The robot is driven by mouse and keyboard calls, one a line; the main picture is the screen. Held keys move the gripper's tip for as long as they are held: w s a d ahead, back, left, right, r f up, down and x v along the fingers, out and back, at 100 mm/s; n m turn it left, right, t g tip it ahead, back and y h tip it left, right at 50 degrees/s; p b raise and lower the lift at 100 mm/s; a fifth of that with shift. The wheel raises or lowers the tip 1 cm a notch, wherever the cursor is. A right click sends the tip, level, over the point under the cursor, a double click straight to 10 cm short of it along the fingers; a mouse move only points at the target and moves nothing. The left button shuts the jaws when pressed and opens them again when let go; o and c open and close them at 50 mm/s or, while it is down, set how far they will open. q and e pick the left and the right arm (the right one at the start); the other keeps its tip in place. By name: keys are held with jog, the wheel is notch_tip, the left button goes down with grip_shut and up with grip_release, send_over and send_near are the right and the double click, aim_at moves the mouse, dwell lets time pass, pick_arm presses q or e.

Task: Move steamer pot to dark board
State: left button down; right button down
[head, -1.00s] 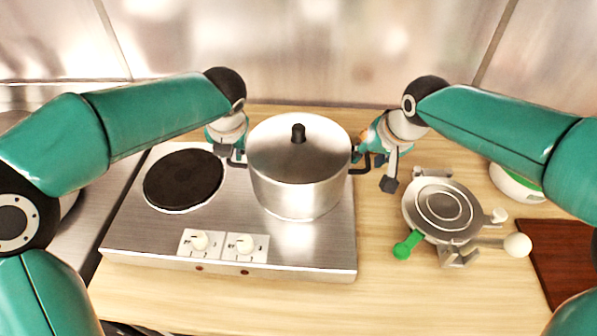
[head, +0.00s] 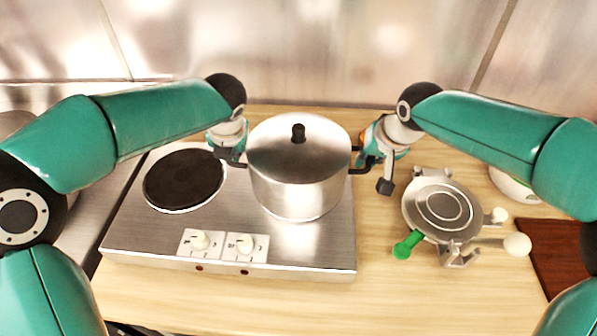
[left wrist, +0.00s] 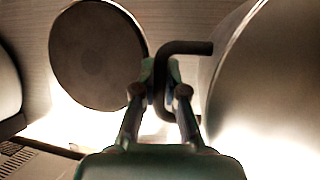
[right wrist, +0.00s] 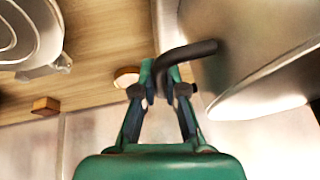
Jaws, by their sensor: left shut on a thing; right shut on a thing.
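The steamer pot (head: 298,185) is a silver lidded pot with a black knob and two black side handles. It stands upright on the right part of the steel hotplate (head: 225,255). My left gripper (head: 234,158) is shut on the pot's left handle, which shows in the left wrist view (left wrist: 185,48). My right gripper (head: 372,162) is shut on the right handle, clear in the right wrist view (right wrist: 185,53). The dark board (head: 562,262) is a reddish-brown board at the right edge, partly hidden by my right arm.
A grey metal press-like device (head: 438,208) with a green handle and white knobs stands between the hotplate and the board. A white and green bowl (head: 515,183) sits behind it, partly hidden. A bare black burner (head: 185,180) is left of the pot. The wooden counter in front is clear.

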pick_arm(q)
jog(key=shift+r, duration=0.2)
pick_arm(e)
jog(key=shift+w+r, duration=0.1)
jog(key=shift+r, duration=0.05)
